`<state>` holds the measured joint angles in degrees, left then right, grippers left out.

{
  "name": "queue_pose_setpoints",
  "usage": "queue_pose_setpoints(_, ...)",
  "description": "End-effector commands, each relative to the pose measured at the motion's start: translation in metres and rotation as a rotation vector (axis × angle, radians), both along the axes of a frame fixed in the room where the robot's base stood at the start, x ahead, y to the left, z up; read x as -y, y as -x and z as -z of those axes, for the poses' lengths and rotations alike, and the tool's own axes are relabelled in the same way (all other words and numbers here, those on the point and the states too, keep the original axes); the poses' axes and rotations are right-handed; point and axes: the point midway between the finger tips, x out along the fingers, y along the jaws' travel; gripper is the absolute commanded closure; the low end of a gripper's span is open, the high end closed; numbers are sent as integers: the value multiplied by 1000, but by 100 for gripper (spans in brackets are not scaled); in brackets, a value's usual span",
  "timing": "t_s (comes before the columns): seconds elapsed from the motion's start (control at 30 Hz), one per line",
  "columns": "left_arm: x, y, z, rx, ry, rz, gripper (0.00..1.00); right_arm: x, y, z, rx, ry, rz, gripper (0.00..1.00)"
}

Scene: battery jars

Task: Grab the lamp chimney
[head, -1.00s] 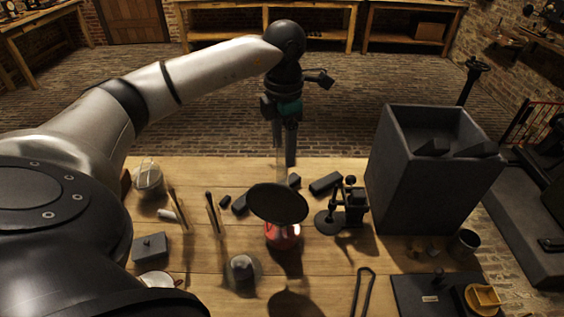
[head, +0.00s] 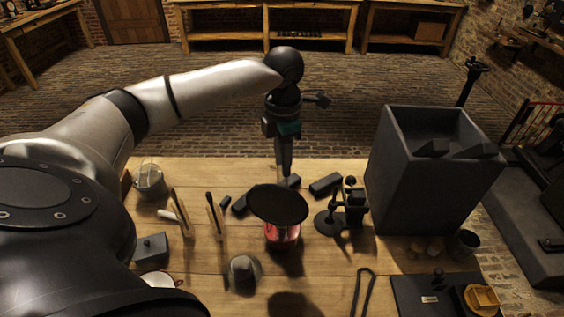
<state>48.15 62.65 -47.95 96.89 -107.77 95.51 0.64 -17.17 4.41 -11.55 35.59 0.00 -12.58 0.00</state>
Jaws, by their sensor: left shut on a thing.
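The lamp has a red base (head: 282,239) and a wide black round shade (head: 278,205), and stands upright on the wooden table. Its clear glass chimney is hardly visible now; the shade and my fingers cover the place where it rises. My left gripper (head: 284,172) points down just behind and above the shade's far edge. Its fingers are close together, shut on the chimney. My right gripper is not in view.
A tall dark grey bin (head: 425,180) stands at the right of the table. A small black stand (head: 345,210) is close to the lamp's right. Dark blocks (head: 326,184) lie behind it, and a grey cone-shaped piece (head: 244,271) is in front.

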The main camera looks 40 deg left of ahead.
Motion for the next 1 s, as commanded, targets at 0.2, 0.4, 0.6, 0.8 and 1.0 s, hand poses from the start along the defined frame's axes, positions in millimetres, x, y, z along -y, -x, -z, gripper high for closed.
queue_pose_setpoints(0.2,0,0,0,1,0,0,100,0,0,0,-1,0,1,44)
queue_pose_setpoints(0.4,0,0,-1,1,0,0,100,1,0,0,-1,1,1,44)
queue_pose_setpoints(0.6,0,0,-2,1,0,0,100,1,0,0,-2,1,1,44)
queue_pose_setpoints(0.8,0,-1,-15,4,1,-1,100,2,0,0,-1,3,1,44)
queue_pose_setpoints(1.0,0,-2,-53,8,0,0,100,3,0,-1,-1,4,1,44)
